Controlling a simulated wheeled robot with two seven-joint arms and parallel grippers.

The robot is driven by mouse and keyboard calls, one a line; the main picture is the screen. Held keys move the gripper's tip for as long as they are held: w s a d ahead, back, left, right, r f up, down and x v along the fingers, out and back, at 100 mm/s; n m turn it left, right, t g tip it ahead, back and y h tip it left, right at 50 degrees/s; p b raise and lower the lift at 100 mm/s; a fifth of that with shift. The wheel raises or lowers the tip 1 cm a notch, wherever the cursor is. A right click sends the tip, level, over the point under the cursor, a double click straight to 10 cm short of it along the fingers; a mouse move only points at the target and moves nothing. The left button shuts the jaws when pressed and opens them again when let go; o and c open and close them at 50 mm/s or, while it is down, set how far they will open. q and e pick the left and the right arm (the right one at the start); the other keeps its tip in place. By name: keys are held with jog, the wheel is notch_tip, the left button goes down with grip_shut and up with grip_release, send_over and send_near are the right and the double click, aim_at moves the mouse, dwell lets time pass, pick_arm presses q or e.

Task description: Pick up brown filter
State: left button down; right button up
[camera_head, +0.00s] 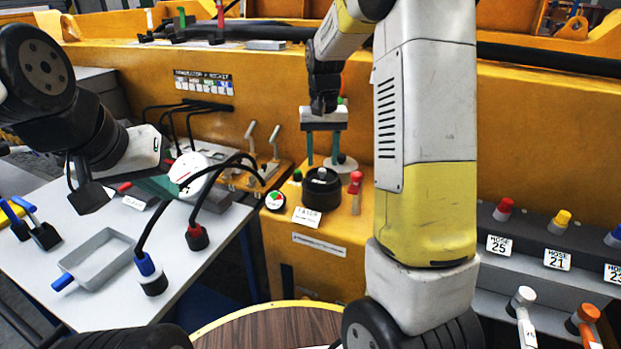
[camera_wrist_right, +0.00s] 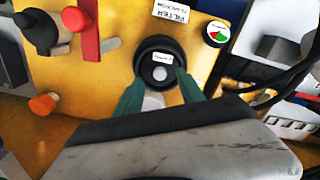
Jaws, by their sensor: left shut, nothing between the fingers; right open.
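A dark, nearly black round filter (camera_head: 321,190) stands on a yellow block behind a white label. I see no clearly brown filter. The filter also shows in the right wrist view (camera_wrist_right: 160,62). My right gripper (camera_head: 324,160) is open and points down just behind and above the filter in the head view. In the right wrist view its green fingers (camera_wrist_right: 160,85) lie either side of the filter's near edge; I cannot tell whether they touch it. My left gripper (camera_head: 93,198) is shut and empty above the left table.
A red-topped lever (camera_head: 355,182) stands close right of the filter. A red-green gauge (camera_head: 275,200) sits left of it. The left table (camera_head: 110,310) holds a grey tray (camera_head: 95,262) and cabled plugs (camera_head: 150,274). Hose ports (camera_head: 556,225) line the right.

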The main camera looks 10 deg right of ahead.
jog(key=shift+f, duration=1.5)
grip_shut()
